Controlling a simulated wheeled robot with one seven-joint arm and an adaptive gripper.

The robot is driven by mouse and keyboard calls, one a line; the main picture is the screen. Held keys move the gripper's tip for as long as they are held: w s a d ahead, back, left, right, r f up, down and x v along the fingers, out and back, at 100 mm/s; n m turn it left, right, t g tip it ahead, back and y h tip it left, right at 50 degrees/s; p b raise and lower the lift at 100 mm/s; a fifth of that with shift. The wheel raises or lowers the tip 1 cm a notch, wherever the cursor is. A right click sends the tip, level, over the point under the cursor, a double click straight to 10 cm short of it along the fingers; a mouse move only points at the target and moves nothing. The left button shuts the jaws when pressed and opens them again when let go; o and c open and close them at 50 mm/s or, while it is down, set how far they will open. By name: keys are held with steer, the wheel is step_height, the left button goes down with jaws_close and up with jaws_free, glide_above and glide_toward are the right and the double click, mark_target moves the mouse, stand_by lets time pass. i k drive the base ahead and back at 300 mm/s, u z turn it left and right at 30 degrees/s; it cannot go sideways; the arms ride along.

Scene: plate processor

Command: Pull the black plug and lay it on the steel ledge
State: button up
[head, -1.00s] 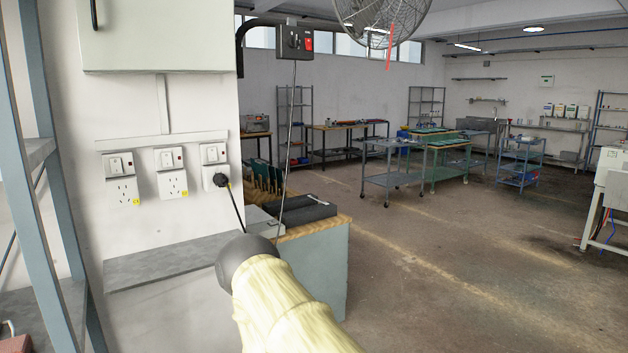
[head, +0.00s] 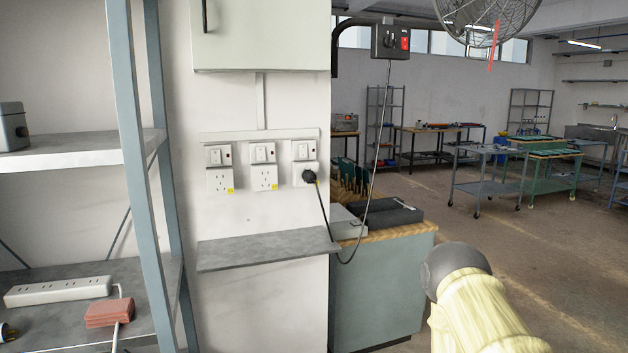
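The black plug (head: 310,176) sits in the rightmost of three wall sockets, and its dark cord hangs down and loops up to a switch box. The rightmost socket plate (head: 298,174) is partly covered by the plug. The steel ledge (head: 265,250) is a grey shelf on the wall below the sockets, and its top is bare. My arm, in a pale yellow cover with a dark rounded joint, shows at the lower right. My gripper is out of view.
A blue-grey rack (head: 143,180) stands at the left, holding a white power strip (head: 58,291) and a reddish block (head: 109,312). A cabinet (head: 380,290) with a wooden top stands right of the ledge. The switch box (head: 391,42) hangs above. Open floor lies to the right.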

mark_target(308, 175)
steer(key=i, duration=1)
